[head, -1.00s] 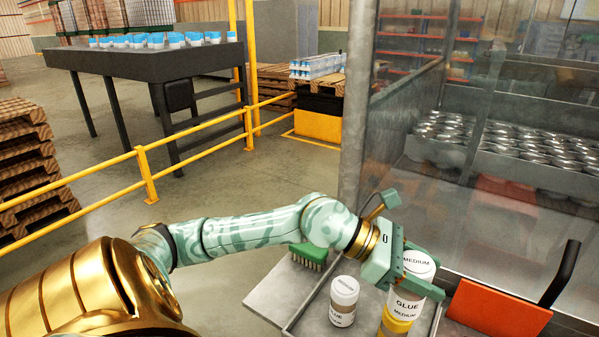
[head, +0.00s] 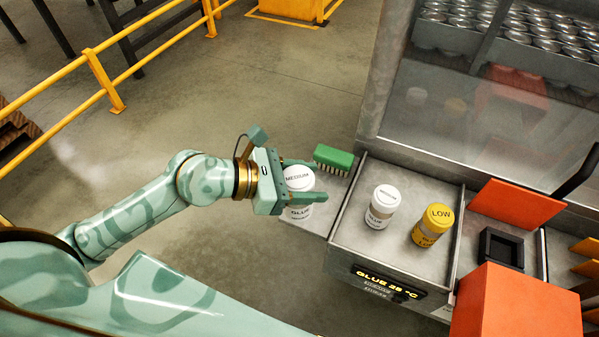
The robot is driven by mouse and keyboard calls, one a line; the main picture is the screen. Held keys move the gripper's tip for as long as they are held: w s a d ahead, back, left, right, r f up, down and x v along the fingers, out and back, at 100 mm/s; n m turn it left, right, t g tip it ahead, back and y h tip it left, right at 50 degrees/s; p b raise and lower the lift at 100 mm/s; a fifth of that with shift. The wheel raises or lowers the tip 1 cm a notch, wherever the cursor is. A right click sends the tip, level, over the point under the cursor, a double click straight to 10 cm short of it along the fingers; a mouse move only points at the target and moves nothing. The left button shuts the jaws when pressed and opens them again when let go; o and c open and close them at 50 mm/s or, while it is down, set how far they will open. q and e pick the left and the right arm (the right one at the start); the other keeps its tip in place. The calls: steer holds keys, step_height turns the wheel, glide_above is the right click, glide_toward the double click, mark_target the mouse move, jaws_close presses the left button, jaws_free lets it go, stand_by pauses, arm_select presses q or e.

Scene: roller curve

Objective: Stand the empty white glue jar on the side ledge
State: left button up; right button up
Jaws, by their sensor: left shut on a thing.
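My left gripper (head: 298,185) is shut on a white glue jar (head: 299,177) with a MEDIUM lid. It holds the jar upright at the side ledge (head: 319,220), left of the metal tray. The fingers cover the jar's middle, and I cannot tell whether its base touches the ledge. A second white jar (head: 381,207) stands upright in the tray, with a yellow LOW jar (head: 432,226) to its right. My right gripper is not in view.
A green brush (head: 333,160) lies at the ledge's back end, close behind the held jar. The metal tray (head: 350,238) has a glue temperature display (head: 388,281) on its front. An orange box (head: 517,305) stands at front right. Open floor lies left of the ledge.

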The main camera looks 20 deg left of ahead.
arm_select(q)
steer(key=s+d+n+t+p, duration=0.1)
steer(key=s+d+p, duration=0.1)
steer(key=d+p, duration=0.45)
steer(key=shift+y, duration=0.6)
steer(key=w+a+f+b, duration=0.2)
steer(key=w+f, duration=0.2)
steer(key=w+a+f+b, duration=0.2)
steer(key=w+f+b, duration=0.1)
steer(key=f, duration=0.1)
steer(key=w+a+f+b, duration=0.2)
steer(key=w+f+b, duration=0.1)
steer(key=w+f, duration=0.1)
steer(key=shift+w+a+f, duration=0.15)
steer(key=shift+w+f, duration=0.15)
steer(key=shift+f, duration=0.05)
steer(key=shift+f, duration=0.15)
steer(key=o, duration=1)
steer(key=shift+c, duration=0.2)
